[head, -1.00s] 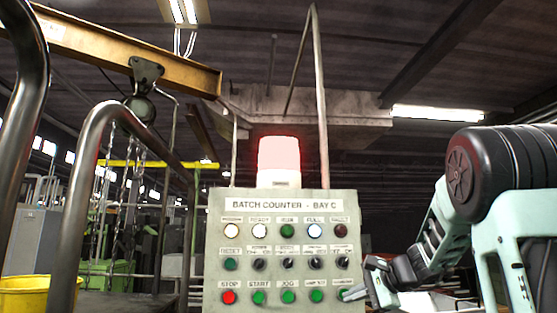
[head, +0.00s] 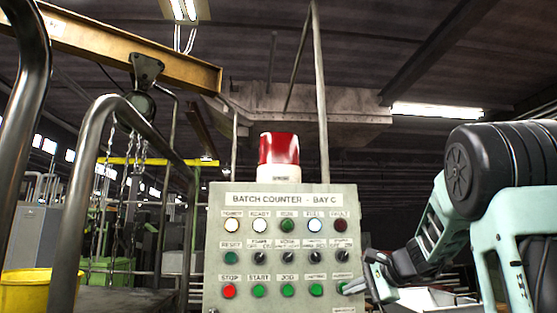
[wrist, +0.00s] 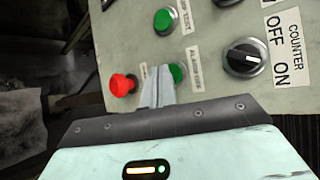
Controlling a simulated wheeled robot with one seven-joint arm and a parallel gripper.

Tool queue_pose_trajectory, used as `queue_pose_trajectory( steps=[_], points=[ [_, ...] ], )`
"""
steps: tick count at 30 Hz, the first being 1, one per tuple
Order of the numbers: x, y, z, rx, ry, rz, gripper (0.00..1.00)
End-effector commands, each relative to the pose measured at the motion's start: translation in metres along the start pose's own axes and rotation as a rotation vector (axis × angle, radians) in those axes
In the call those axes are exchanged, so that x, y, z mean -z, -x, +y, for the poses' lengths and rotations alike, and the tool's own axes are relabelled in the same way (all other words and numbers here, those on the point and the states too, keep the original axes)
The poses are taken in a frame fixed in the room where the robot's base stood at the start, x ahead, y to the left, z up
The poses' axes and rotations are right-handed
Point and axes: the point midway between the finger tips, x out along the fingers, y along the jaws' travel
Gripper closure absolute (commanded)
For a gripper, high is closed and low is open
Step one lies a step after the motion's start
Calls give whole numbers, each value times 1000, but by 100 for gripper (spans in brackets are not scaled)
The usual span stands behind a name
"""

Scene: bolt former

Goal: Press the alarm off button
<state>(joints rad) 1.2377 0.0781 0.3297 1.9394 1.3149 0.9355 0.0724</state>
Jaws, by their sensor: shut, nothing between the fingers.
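The grey control panel (head: 215,270) faces me, titled "Batch Counter - Bay C". The alarm off button (wrist: 176,74) is a round green button with its label beside it in the wrist view. In the head view it is the rightmost of the bottom row (head: 342,287), partly covered by my fingers. My gripper (wrist: 158,88) is shut and empty. Its fingertips are right by the alarm off button and overlap its near edge in the wrist view. I cannot tell whether they touch it. The beacon (head: 279,149) on top of the panel is dark red and unlit.
A green lamp test button (wrist: 166,21), a red button (wrist: 122,85) and a black counter off/on knob (wrist: 245,58) surround the fingertips. Metal railings (head: 95,150) and a yellow bin (head: 28,290) stand at left.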

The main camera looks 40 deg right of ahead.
Motion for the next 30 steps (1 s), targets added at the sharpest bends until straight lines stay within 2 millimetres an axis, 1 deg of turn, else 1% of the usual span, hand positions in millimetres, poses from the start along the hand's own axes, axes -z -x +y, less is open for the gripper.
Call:
queue_pose_trajectory(
  steps=[10, 24, 30],
  points=[
    [-2, 3, 3, -1, 1, 0, 100],
    [-25, 34, 26, -1, 2, 0, 100],
    [-31, 42, 31, 0, 0, -1, 100]
  ],
)
